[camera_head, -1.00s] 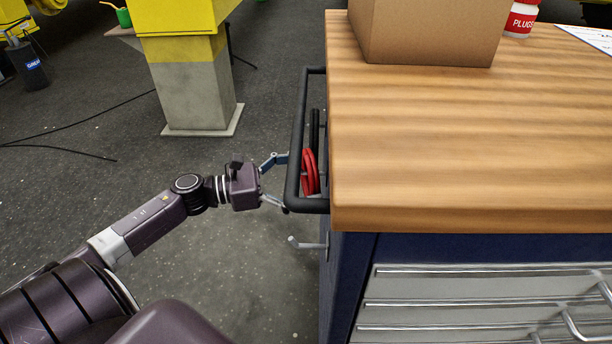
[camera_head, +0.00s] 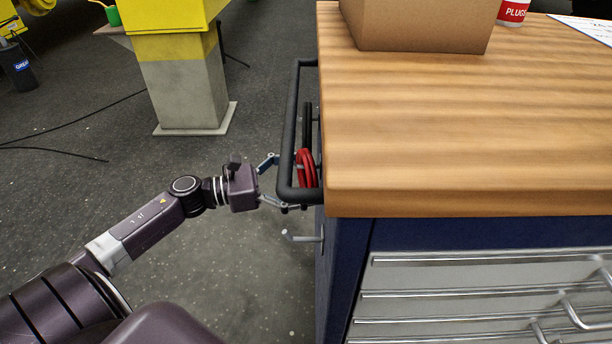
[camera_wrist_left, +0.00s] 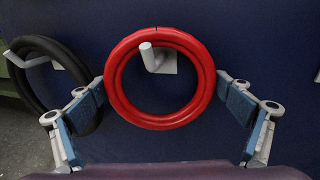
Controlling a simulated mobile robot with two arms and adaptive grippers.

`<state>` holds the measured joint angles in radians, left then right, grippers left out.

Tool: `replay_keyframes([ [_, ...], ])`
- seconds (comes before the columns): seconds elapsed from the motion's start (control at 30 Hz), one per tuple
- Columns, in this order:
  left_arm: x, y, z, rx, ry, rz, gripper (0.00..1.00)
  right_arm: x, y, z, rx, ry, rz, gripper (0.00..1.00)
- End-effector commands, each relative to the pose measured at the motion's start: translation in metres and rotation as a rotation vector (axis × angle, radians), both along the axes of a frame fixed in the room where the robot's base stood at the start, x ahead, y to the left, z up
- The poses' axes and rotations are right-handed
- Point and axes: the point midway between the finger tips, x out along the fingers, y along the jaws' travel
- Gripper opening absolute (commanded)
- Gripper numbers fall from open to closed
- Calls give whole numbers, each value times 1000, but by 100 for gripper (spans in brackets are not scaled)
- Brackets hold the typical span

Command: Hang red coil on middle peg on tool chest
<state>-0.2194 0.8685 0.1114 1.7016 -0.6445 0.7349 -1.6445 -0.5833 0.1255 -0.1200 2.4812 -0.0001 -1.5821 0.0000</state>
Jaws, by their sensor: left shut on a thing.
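The red coil (camera_head: 305,168) is at the side of the tool chest (camera_head: 342,275), partly behind the black rail in the head view. In the left wrist view the red coil (camera_wrist_left: 117,85) faces me as a ring. The middle peg (camera_wrist_left: 150,58) shows through the upper part of its opening, close under its top. I cannot tell whether the coil's weight rests on the peg. My left gripper (camera_wrist_left: 163,92) is shut on the coil, with one finger on each side. In the head view my left gripper (camera_head: 275,182) reaches in beneath the rail. My right gripper is out of view.
A black coil (camera_wrist_left: 85,115) hangs on the peg at left in the wrist view. An empty peg (camera_head: 302,238) sticks out nearer me. The black rail (camera_head: 288,130) runs along the chest's side above the gripper. A cardboard box (camera_head: 415,25) stands on the wooden top.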

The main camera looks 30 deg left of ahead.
Motion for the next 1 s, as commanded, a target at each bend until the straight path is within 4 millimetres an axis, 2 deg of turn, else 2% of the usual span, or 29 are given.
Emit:
replay_keyframes([
  [0.43, 0, 0, 1, 0, -1, 0, 65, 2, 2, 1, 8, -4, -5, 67],
  [0.47, 0, 0, 1, 0, -1, 0, 98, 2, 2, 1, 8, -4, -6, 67],
  [0.5, 0, 0, 1, 0, -1, 0, 100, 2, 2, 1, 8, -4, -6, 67],
  [0.83, -2, 2, 0, 0, 1, 0, 100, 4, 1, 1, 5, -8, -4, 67],
  [1.0, -14, 14, -2, 0, 4, 2, 100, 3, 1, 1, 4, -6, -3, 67],
])
